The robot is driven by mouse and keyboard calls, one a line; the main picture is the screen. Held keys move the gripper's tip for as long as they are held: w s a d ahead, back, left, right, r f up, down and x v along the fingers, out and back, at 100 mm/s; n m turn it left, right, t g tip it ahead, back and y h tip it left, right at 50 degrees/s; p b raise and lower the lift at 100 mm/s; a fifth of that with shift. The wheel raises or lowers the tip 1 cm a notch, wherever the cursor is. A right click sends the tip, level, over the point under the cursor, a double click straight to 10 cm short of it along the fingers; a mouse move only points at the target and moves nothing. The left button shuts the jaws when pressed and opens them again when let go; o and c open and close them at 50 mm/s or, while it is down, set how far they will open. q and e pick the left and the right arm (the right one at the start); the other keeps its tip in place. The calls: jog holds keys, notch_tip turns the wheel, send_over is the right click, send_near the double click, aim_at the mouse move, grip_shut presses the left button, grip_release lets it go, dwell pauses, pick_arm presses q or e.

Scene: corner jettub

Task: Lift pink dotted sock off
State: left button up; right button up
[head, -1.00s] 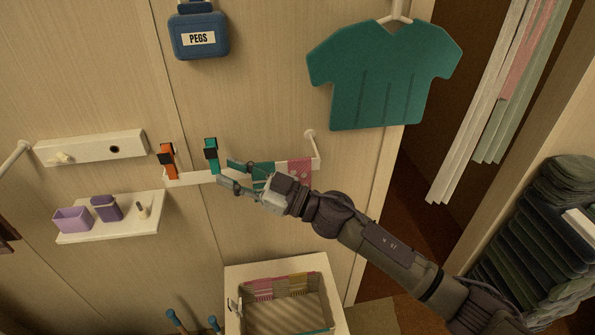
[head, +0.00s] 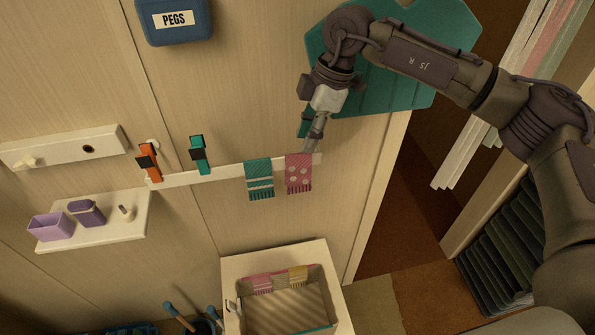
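The pink dotted sock (head: 298,173) hangs from the white rail (head: 225,171) near its right end. A teal striped sock (head: 259,179) hangs just to its left. My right gripper (head: 314,146) points down from above, with its fingertips just over the top right of the pink sock. The fingers overlap in this view, so I cannot tell whether they are open or shut, or whether they touch the sock or rail. The sock still lies over the rail. My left gripper is out of view.
Orange (head: 149,162) and teal (head: 199,155) pegs sit on the rail's left part. A shelf (head: 100,232) holds purple containers at left.

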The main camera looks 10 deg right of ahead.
aim_at(300, 153)
jog(key=shift+b+x, duration=0.4)
jog(key=shift+x, duration=0.45)
jog(key=b+x, duration=0.1)
jog(key=x, duration=0.1)
jog(key=shift+f, duration=0.3)
jog(key=shift+b+x, duration=0.75)
jog(key=shift+x, duration=0.2)
jog(key=shift+w+a+f, duration=0.1)
jog(key=shift+a, duration=0.05)
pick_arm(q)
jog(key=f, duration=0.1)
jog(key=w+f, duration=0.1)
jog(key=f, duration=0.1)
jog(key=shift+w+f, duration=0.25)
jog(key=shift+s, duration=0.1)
pick_arm(e)
grip_shut()
pick_arm(q)
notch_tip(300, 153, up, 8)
jog(key=p, duration=0.8)
pick_arm(e)
notch_tip(300, 153, up, 14)
jog(key=shift+f, duration=0.15)
